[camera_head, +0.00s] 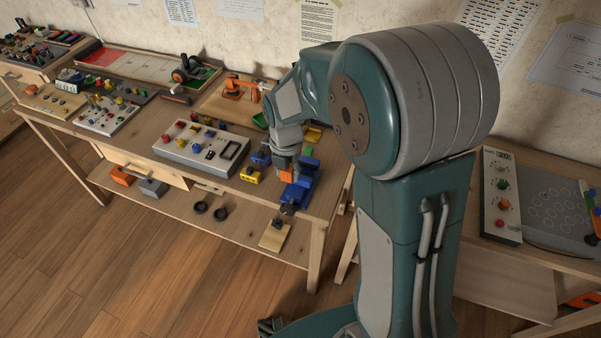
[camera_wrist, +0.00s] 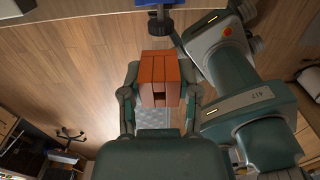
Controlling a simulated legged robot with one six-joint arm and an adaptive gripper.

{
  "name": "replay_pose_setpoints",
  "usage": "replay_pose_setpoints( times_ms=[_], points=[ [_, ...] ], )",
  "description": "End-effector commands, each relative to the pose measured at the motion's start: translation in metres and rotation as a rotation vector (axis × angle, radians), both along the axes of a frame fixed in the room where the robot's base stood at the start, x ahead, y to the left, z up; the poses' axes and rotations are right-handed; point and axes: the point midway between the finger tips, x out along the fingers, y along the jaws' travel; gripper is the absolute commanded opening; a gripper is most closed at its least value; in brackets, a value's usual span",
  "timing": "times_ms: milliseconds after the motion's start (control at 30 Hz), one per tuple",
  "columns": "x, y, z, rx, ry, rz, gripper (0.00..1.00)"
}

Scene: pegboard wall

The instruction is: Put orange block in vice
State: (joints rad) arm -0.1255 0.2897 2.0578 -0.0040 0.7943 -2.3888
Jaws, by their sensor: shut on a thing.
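The orange block (camera_wrist: 160,72) is between the two fingers of my gripper (camera_wrist: 161,92) in the wrist view, and the fingers are shut on it. In the head view my gripper (camera_head: 286,163) points down at the table's right end, with the orange block (camera_head: 285,177) partly showing below it. The blue vice (camera_head: 300,190) is at the table's front right edge, close beside the block. A blue part, seemingly of the vice (camera_wrist: 160,4), shows at the top edge of the wrist view. I cannot tell whether the block is between the vice jaws or above them.
A yellow block (camera_head: 250,175) and a grey panel with knobs (camera_head: 201,146) are left of the vice. A green block (camera_head: 308,150) is behind it. A lower shelf (camera_head: 180,213) holds black rings. A second table with a control panel (camera_head: 501,195) is on the right.

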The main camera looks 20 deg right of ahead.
Motion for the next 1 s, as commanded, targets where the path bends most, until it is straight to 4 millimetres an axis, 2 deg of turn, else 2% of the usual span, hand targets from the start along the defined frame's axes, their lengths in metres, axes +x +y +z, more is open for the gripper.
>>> replay_pose_setpoints(
  times_ms=[33,233,500,733,900,1000],
  points=[
    [0.010,-0.010,-0.006,0.003,0.002,-0.007,0.09],
    [0.047,-0.036,-0.025,0.008,0.001,-0.008,0.09],
    [0.076,-0.046,-0.068,0.002,0.001,-0.005,0.09],
    [0.086,-0.053,-0.082,0.002,0.000,-0.006,0.09],
    [0.086,-0.055,-0.108,0.005,0.002,-0.005,0.09],
    [0.086,-0.056,-0.112,0.006,-0.002,-0.005,0.09]
  ],
)
